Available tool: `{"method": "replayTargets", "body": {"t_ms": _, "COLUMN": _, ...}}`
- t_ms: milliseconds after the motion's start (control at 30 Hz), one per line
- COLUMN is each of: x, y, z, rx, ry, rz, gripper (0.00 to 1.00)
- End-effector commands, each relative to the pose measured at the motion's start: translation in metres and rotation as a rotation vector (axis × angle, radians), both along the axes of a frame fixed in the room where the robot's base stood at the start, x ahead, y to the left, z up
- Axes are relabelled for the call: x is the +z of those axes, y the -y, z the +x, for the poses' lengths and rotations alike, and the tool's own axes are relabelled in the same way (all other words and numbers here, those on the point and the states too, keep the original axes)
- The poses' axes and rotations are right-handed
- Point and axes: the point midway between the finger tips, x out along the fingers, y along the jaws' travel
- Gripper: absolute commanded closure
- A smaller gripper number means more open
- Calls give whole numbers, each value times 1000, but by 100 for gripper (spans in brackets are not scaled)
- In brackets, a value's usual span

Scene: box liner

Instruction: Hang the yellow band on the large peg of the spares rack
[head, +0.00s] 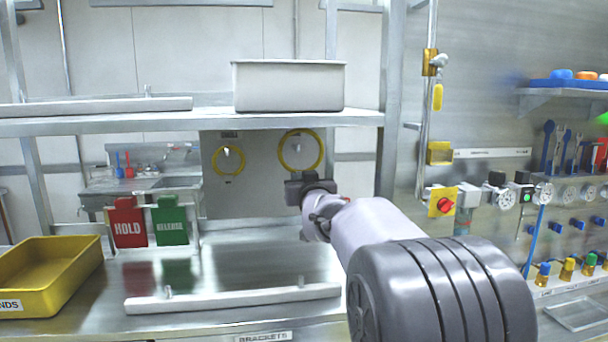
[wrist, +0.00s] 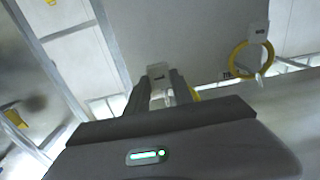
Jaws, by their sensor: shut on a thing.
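A large yellow band (head: 280,152) stands upright in front of the grey rack panel (head: 255,195) in the head view. It encircles the right-hand peg (head: 297,146) as seen from there; I cannot tell whether it is around the peg or only in front of it. My gripper (head: 309,180) is at the band's lower edge, shut on it. In the wrist view the fingers (wrist: 162,88) are close together, with a little yellow (wrist: 195,93) beside them. A smaller yellow band (head: 213,161) hangs at the left-hand peg; a ring also shows in the wrist view (wrist: 236,61).
A grey bin (head: 288,86) stands on the shelf above the rack. Red HOLD (head: 129,222) and green RELEASE (head: 171,220) signs stand at the left, by a yellow tray (head: 60,270). A metal bar (head: 235,299) lies across the front; the bench behind it is clear.

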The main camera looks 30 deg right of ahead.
Motion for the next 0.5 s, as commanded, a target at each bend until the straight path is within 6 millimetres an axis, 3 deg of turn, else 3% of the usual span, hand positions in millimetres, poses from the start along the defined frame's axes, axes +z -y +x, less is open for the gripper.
{"method": "replayTargets", "body": {"t_ms": 500, "x": 4, "y": 14, "z": 47, "rx": 0, "ry": 0, "rz": 0, "gripper": 100}}
